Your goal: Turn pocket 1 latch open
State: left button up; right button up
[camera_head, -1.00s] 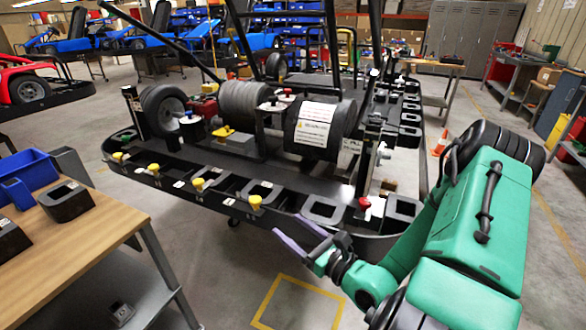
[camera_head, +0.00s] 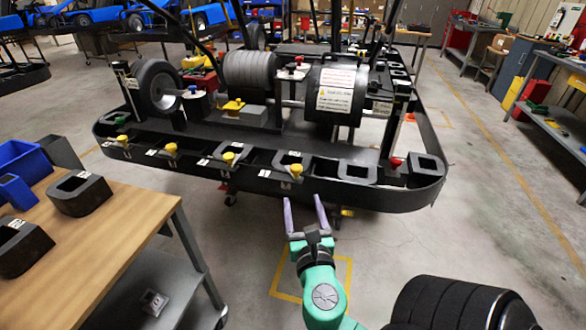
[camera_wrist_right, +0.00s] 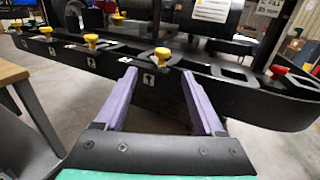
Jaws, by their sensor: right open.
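A row of yellow latches runs along the near rim of the black kart stand (camera_head: 225,180). They are the far-left latch (camera_head: 122,139), a second (camera_head: 172,147), a third (camera_head: 229,157) and the rightmost (camera_head: 296,169). I cannot read which belongs to pocket 1. My right gripper (camera_head: 304,200) is open and empty, in front of the rim below the rightmost yellow latch. In the right wrist view that latch (camera_wrist_right: 161,54) shows beyond and between the purple fingertips (camera_wrist_right: 158,74), apart from them. My left gripper is not in view.
A red knob (camera_head: 395,162) stands right of the yellow latches, near square black pockets (camera_head: 356,170). A wooden table (camera_head: 100,235) with black blocks (camera_head: 80,193) and blue bins (camera_head: 22,165) is at left.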

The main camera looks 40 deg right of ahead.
jog(key=p, duration=0.1)
send_near(297, 170)
jog(key=x, duration=0.3)
jog(key=p+x, duration=0.1)
jog(key=x, duration=0.7)
jog(key=shift+w+d, duration=0.2)
jog(key=shift+d, duration=0.05)
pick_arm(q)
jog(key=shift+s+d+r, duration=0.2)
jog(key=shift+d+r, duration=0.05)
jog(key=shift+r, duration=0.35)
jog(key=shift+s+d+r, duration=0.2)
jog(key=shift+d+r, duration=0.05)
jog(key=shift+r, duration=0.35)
pick_arm(e)
jog(key=shift+a, duration=0.1)
grip_shut()
